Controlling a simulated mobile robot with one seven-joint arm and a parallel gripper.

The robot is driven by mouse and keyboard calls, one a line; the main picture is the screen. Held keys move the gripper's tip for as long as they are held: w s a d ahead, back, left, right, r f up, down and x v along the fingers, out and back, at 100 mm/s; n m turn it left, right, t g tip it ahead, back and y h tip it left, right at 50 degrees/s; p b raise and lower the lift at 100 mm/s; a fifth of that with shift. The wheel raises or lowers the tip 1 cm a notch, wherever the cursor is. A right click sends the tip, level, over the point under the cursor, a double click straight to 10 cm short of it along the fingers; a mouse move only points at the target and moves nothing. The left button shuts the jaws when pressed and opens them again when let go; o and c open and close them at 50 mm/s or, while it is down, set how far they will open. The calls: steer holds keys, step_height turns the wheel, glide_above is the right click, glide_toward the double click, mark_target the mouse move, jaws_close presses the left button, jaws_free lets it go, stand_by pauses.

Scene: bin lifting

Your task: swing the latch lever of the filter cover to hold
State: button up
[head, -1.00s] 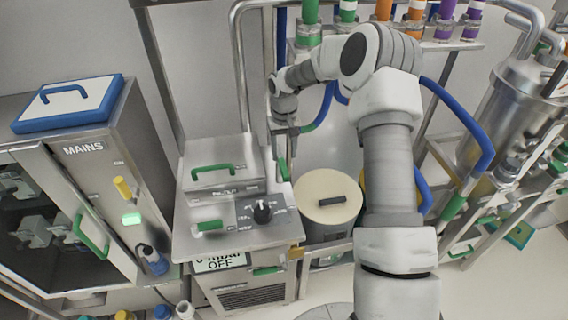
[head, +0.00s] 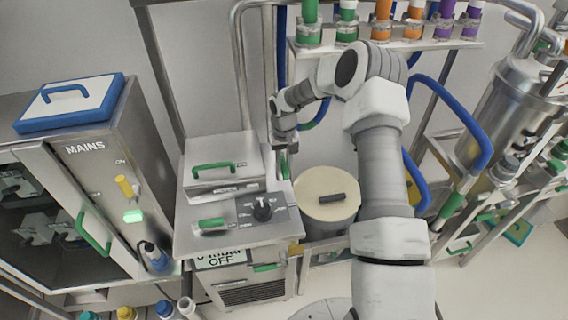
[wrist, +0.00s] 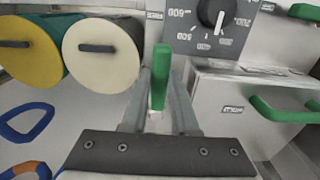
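The green latch lever (wrist: 160,72) stands upright in the middle of the wrist view, beside the filter cover (wrist: 225,105), a steel box with a green handle. In the head view the cover (head: 205,152) is left of the lever (head: 285,164), whose upper part is hidden by my gripper (head: 284,146). In the wrist view my gripper (wrist: 160,85) has its two grey fingers apart, one on each side of the lever. A narrow gap shows on the left; I cannot tell whether the right finger touches.
A black dial (head: 262,210) on the panel is close by. A cream-lidded drum (head: 318,205) stands right of the lever, with a yellow one behind it. The MAINS cabinet (head: 88,165) is on the left. A rack of bottles (head: 381,25) is above.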

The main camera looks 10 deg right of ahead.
jaws_close()
stand_by(0.9)
steer(key=shift+a+f+m+b, duration=0.15)
steer(key=shift+m+b, duration=0.15)
steer(key=shift+b, duration=0.15)
steer(key=shift+w+a+m+b, duration=0.1)
steer(key=shift+a+m+b, duration=0.2)
steer(key=shift+m+b, duration=0.35)
steer(key=w+a+m+b, duration=0.1)
steer(key=m+b, duration=0.1)
steer(key=m, duration=0.2)
steer(key=w+a+m+b, duration=0.1)
steer(key=a+m+b, duration=0.1)
steer(key=m, duration=0.2)
steer(key=w+a+m+b, duration=0.2)
steer(key=m+b, duration=0.1)
steer(key=m, duration=0.1)
steer(key=shift+w+a+r+m, duration=0.1)
steer(key=shift+w+m, duration=0.45)
steer(key=shift+m, duration=0.5)
steer(key=shift+w+a+r+m, duration=0.1)
steer(key=shift+w+m, duration=0.4)
steer(key=shift+m, duration=0.5)
